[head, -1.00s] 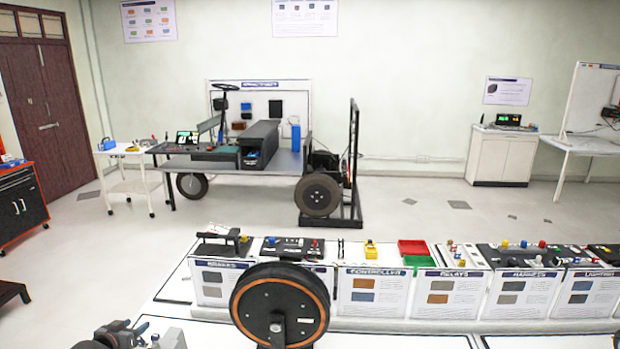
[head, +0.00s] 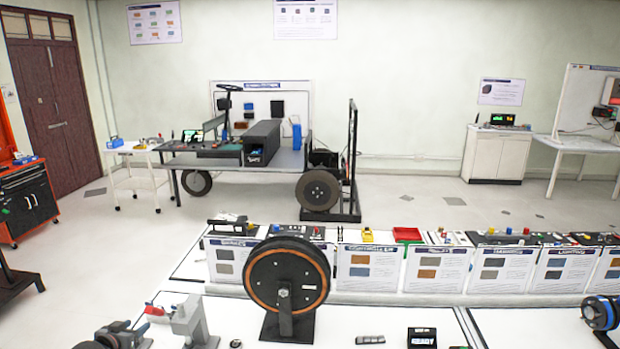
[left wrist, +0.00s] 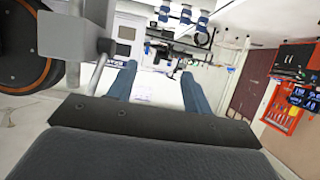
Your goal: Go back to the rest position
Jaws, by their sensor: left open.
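My left gripper shows in the left wrist view (left wrist: 158,75). Its two blue-grey fingers are apart, with nothing between them but a pale surface behind. In the head view a dark grey part at the bottom left corner looks like my left gripper or wrist (head: 112,335). My right gripper is not in view.
A black wheel with an orange ring (head: 262,275) stands upright on the bench; part of it also shows in the left wrist view (left wrist: 18,50). Labelled panels (head: 375,268) line the bench's back. Floor beyond is largely clear.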

